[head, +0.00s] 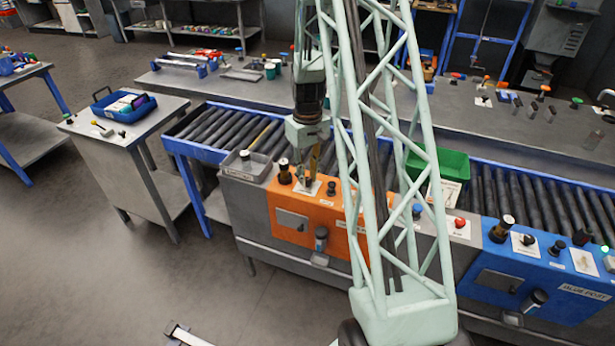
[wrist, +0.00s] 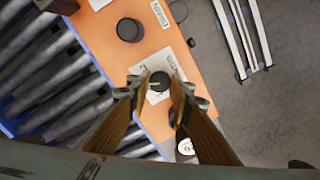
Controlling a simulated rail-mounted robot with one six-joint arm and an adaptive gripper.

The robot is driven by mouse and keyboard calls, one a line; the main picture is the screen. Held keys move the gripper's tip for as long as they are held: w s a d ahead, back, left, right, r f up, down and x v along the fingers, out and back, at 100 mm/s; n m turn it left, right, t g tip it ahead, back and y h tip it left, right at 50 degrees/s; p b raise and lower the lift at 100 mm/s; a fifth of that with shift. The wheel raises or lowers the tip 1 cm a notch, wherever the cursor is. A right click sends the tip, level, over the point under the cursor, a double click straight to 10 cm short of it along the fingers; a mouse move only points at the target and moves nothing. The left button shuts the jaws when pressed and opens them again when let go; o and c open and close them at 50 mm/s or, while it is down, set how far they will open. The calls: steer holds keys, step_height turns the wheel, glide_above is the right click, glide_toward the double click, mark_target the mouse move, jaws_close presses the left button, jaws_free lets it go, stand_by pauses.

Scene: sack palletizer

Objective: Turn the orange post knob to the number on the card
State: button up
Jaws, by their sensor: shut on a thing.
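The orange post (head: 335,212) stands in the middle of the head view, in front of the roller conveyor. My gripper (head: 312,178) points down over its top, on the left part. In the wrist view the dark round knob (wrist: 159,82) sits on a white dial plate (wrist: 148,106) between my fingertips (wrist: 160,88). The gripper is shut on this knob. The dial's marks are too small to read and partly covered by the fingers.
A second black knob (wrist: 130,30) is on the same orange top. The blue post (head: 540,262) stands at the right. A green bin (head: 450,164) is behind. A side table (head: 115,135) is further left.

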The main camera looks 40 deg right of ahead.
mark_target(307, 179)
steer(key=m, duration=0.7)
stand_by(0.7)
steer(key=o, duration=0.9)
steer(key=shift+r, duration=0.1)
steer(key=shift+r, duration=5.9)
